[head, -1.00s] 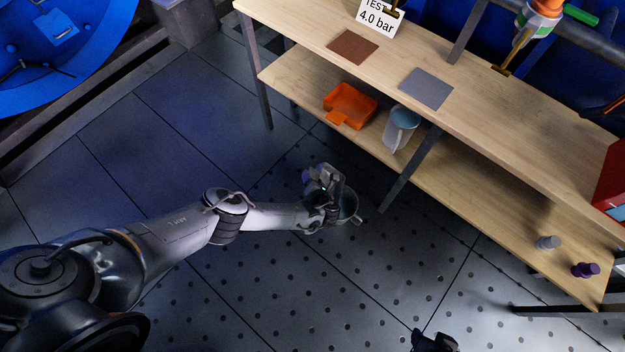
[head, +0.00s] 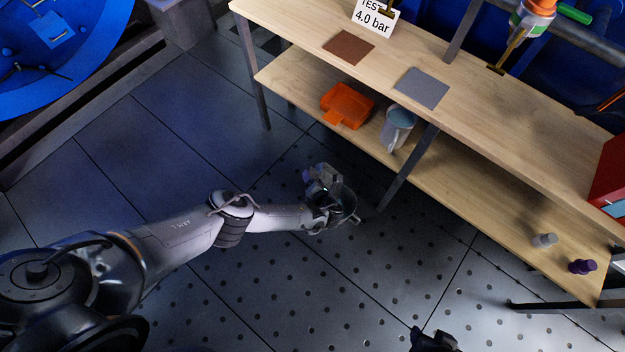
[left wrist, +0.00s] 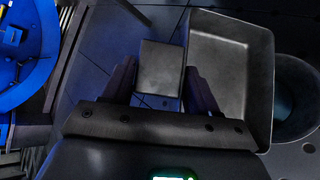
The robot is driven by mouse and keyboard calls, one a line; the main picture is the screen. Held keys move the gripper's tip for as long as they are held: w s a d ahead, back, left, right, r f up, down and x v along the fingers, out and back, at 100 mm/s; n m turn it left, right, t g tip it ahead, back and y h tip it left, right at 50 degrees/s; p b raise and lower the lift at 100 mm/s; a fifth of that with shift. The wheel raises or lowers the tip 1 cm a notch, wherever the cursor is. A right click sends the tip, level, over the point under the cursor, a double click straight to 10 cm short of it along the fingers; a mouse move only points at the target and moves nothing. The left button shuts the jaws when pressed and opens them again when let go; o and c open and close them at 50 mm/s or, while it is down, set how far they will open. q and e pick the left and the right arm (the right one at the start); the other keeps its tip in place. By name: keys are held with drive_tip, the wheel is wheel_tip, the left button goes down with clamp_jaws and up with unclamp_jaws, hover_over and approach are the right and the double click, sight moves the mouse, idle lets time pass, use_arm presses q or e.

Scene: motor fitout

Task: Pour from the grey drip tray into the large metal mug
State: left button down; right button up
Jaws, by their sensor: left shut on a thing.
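The grey drip tray (left wrist: 232,62) is a shallow, square-sided tray with a block-like handle (left wrist: 161,68). My left gripper (left wrist: 158,92) is shut on this handle. In the head view the same gripper (head: 325,188) is low over the perforated floor, in front of the bench. The large metal mug (left wrist: 296,98) is round and dark inside, just beyond the tray's right side in the wrist view. In the head view the mug (head: 348,210) is partly hidden by the gripper, its handle toward the lower right. I cannot tell if anything is in the tray.
A wooden bench (head: 300,38) has a lower shelf holding an orange tray (head: 346,104), a grey jug (head: 398,128) and small grey and purple pieces (head: 582,267). A bench leg stands right of the mug. A dark part, probably my right gripper (head: 433,341), shows at the bottom edge.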

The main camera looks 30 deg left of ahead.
use_arm(q)
drive_tip(key=shift+a, duration=0.1)
idle(0.3)
drive_tip(key=shift+w+d+r, duration=0.1)
drive_tip(key=shift+d+r, duration=0.2)
idle(0.5)
idle(0.9)
drive_tip(key=shift+a, duration=0.1)
